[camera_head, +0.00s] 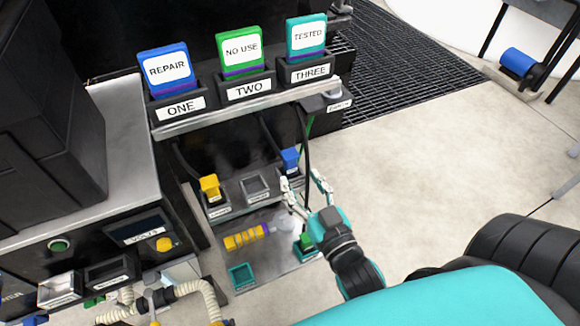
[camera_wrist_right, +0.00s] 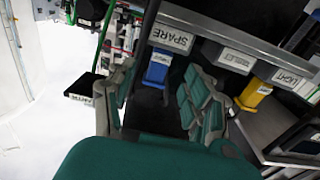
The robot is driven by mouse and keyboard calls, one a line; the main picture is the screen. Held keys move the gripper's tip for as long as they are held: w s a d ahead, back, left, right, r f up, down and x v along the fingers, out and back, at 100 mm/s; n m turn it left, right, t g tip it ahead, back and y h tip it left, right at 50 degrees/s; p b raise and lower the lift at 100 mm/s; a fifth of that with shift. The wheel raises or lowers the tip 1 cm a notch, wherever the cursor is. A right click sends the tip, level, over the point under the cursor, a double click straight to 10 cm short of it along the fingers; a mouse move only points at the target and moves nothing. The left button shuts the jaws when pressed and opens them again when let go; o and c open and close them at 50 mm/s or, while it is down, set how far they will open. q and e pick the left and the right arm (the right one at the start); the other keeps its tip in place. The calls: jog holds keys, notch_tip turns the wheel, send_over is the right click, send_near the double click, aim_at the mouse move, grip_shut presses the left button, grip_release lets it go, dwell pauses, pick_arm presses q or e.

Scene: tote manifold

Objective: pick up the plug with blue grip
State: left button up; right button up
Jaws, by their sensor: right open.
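The plug with blue grip (camera_head: 290,160) stands upright at the right end of the lower shelf, beside a black cable. In the right wrist view the blue plug (camera_wrist_right: 158,67) sits below the SPARE label (camera_wrist_right: 171,38), ahead of the gap between my fingers. My right gripper (camera_head: 303,186) is open, just in front of and below the plug in the head view. Its open fingers (camera_wrist_right: 158,106) also show in the wrist view, with nothing between them. I cannot tell whether a finger touches the plug.
A yellow plug (camera_head: 210,187) stands left on the same shelf, with an empty holder (camera_head: 255,188) between. The upper shelf holds REPAIR (camera_head: 167,69), NO USE and TESTED cards. Open floor lies right.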

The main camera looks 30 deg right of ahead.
aim_at(292, 168)
jog(key=shift+w+d, duration=0.2)
jog(key=shift+w, duration=2.95)
grip_shut()
